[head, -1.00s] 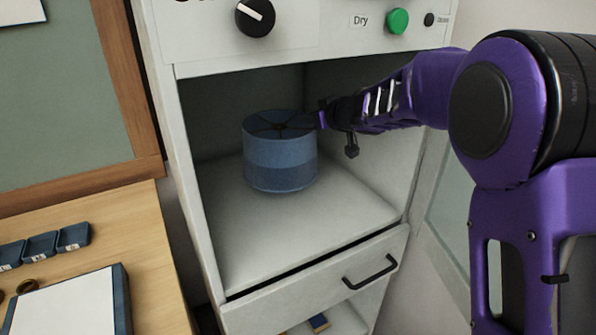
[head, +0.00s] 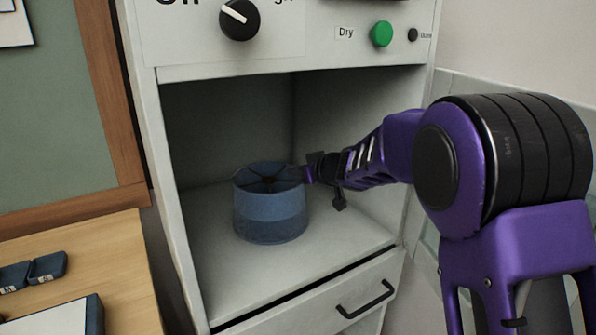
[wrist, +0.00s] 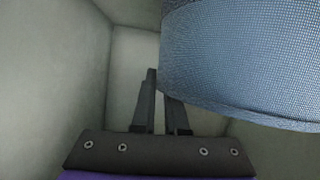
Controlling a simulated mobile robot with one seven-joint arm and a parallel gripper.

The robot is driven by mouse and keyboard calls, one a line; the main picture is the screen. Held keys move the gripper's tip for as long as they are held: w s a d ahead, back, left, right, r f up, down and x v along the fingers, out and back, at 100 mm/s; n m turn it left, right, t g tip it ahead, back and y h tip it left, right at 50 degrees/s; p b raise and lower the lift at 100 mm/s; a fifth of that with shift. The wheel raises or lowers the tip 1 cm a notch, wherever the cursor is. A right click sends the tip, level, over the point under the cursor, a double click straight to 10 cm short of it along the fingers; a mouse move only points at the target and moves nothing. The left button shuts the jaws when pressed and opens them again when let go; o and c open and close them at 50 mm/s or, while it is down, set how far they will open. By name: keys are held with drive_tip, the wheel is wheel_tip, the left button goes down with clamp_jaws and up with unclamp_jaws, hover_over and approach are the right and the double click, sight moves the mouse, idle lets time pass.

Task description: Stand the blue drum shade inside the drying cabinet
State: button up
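The blue drum shade (head: 270,212) is upright inside the drying cabinet's open compartment (head: 330,232), low over its pale floor. I cannot tell whether its bottom edge touches the floor. Its top is open, with dark spokes across it. My gripper (head: 306,174) reaches in from the right and is at the shade's upper right rim. In the wrist view the woven blue wall of the shade (wrist: 245,60) fills the upper right and covers part of one finger. The fingers (wrist: 160,92) are close together and look shut on the shade's rim.
The cabinet's side walls and ceiling enclose the shade, with free floor in front of it. A drawer with a black handle (head: 365,299) is below. A dial (head: 240,19) and green button (head: 381,33) are above. A wooden table (head: 120,265) stands at left.

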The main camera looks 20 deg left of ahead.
drive_tip(key=o, duration=0.4)
drive_tip(key=shift+c, duration=0.2)
drive_tip(key=shift+s+r, duration=0.1)
drive_tip(key=shift+r, duration=0.1)
drive_tip(key=p+v, duration=0.1)
drive_tip(key=v, duration=1)
drive_tip(key=shift+s+d+p, duration=0.2)
drive_tip(key=shift+d+p, duration=0.2)
